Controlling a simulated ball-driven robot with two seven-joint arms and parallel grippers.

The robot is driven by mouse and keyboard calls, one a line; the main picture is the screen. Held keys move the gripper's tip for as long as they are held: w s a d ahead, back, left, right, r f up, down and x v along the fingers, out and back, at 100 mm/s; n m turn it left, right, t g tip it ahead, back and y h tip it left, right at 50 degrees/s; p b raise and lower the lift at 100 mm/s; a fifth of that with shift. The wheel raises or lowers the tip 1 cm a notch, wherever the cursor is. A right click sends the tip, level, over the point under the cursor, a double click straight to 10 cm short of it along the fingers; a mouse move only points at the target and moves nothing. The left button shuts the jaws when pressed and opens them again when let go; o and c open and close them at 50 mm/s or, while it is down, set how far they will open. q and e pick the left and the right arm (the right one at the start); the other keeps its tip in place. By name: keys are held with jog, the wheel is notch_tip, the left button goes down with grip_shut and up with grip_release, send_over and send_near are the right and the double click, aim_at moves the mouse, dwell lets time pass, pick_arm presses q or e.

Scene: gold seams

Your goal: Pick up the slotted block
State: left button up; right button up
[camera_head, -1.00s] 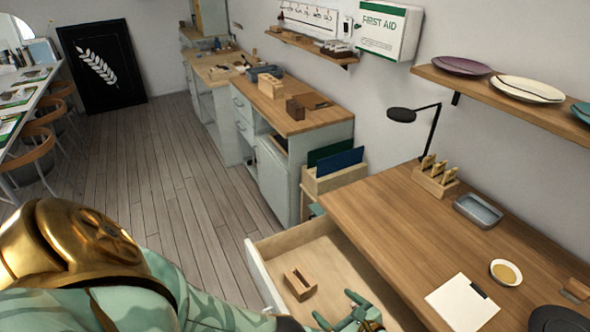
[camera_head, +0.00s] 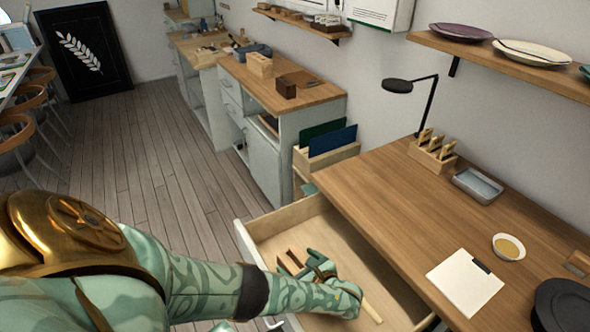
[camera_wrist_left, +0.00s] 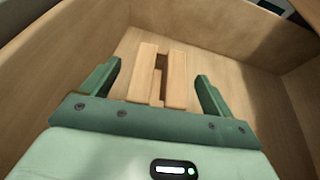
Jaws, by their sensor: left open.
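The slotted block (camera_wrist_left: 146,73) is pale wood with a long dark slot, lying in the open drawer (camera_wrist_left: 220,35). In the head view the block (camera_head: 292,260) is partly hidden by my left gripper (camera_head: 303,266). In the left wrist view my left gripper (camera_wrist_left: 157,72) is open, with one finger on each side of the block. Gaps show between both fingers and the block, and nothing is held. My right gripper is not in view.
The drawer's wooden walls surround my left gripper. The desk top (camera_head: 400,220) is to the right, with a notepad (camera_head: 464,283), a small bowl (camera_head: 508,247), a grey tray (camera_head: 478,186) and a lamp (camera_head: 397,86). Open floor (camera_head: 150,160) lies to the left.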

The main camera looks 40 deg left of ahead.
aim_at(287, 254)
pick_arm(q)
jog(key=x, duration=0.3)
jog(key=shift+w+f+b, duration=0.1)
jog(key=shift+f+b, duration=0.05)
jog(key=shift+b, duration=0.2)
jog(key=c, duration=1.2)
